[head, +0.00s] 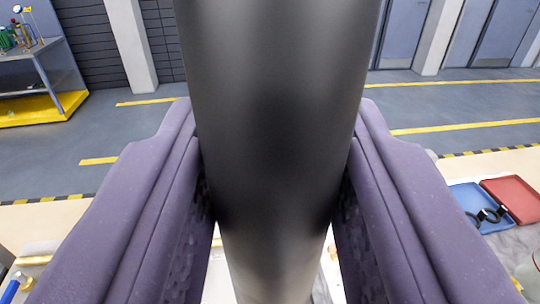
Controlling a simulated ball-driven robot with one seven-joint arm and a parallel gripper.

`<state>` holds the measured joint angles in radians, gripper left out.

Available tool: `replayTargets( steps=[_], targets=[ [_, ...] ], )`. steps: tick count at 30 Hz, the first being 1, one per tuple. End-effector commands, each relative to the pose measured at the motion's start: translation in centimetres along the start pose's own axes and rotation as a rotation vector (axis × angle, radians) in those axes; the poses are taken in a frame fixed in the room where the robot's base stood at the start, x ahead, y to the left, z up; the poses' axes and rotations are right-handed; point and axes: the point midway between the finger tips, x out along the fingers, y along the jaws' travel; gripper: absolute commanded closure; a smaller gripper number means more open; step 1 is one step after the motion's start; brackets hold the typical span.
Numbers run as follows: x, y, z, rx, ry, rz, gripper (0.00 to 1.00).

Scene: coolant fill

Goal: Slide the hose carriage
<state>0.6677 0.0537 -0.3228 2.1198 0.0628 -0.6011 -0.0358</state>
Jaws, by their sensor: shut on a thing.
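My gripper (275,130) shows as two purple padded fingers, one on each side of a thick dark grey cylinder (275,90). The fingers are shut on the cylinder, which runs from the top of the picture down between them to the bottom edge and fills the middle. I cannot tell whether the cylinder is the hose or a part of the hose carriage. No rail or carriage body can be made out; the cylinder and the fingers hide the area behind them.
A blue tray (462,196) with a black item on it and a red tray (515,198) lie at the right. A blue-handled part (13,288) shows at the bottom left. Farther off are a shelf with a yellow base (40,108) and open grey floor with yellow lines.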

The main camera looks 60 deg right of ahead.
Motion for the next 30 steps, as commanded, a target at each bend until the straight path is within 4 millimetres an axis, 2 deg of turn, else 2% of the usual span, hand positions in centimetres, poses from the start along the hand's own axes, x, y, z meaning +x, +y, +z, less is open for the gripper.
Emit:
replayTargets(
  steps=[14,15,17,26,30],
  targets=[
    [0.1,0.2,0.1,0.001,-0.003,-0.004,1.0],
    [0.1,0.2,0.1,0.001,-0.003,-0.004,0.57],
    [0.1,0.1,0.1,0.001,-0.003,-0.004,0.43],
    [-0.1,0.1,0.0,0.001,-0.001,-0.005,0.43],
    [-1.6,0.1,-0.1,0.002,0.0,-0.006,0.43]
  ],
)
